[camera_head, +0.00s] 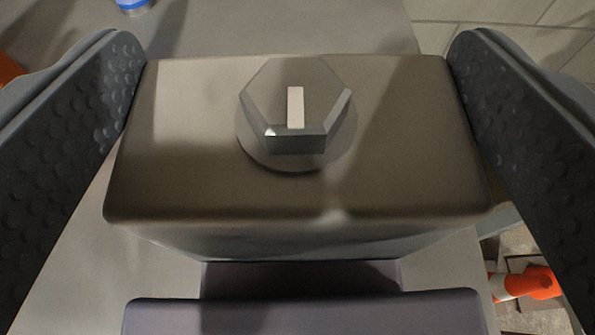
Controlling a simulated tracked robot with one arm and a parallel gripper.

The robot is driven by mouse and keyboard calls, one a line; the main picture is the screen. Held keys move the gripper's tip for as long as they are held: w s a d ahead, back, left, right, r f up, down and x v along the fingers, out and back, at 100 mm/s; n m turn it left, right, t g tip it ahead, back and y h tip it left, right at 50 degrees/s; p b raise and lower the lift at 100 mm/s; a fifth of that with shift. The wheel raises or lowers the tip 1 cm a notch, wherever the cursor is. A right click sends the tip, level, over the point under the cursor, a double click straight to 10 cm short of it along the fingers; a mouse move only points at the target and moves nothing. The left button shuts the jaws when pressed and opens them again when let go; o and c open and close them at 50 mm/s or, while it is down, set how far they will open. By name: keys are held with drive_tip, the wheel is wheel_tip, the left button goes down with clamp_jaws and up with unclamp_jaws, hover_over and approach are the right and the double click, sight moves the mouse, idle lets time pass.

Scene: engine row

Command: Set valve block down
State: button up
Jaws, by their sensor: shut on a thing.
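The valve block (190,150) is a grey-brown metal box in the middle of the view. A hexagonal knob with a white mark (296,108) sits on its top on a round base. My gripper (297,120) is shut on the block, with one dark, dimpled finger pad against its left side and one against its right side. A grey surface (85,265) lies below the block. The block's underside is hidden, so I cannot tell whether it touches that surface.
A blue and white object (134,5) stands on the surface at the top left. An orange thing (8,70) shows at the left edge. The surface ends on the right, with tiled floor (490,32) and an orange and white object (530,284) beyond.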

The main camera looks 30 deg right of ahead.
sight(301, 239)
wheel_tip(301, 239, down, 3)
drive_tip(key=shift+r, duration=0.1)
drive_tip(key=o, duration=1.6)
drive_tip(key=p+v, duration=0.1)
drive_tip(key=v, duration=1.1)
drive_tip(key=shift+s, duration=0.1)
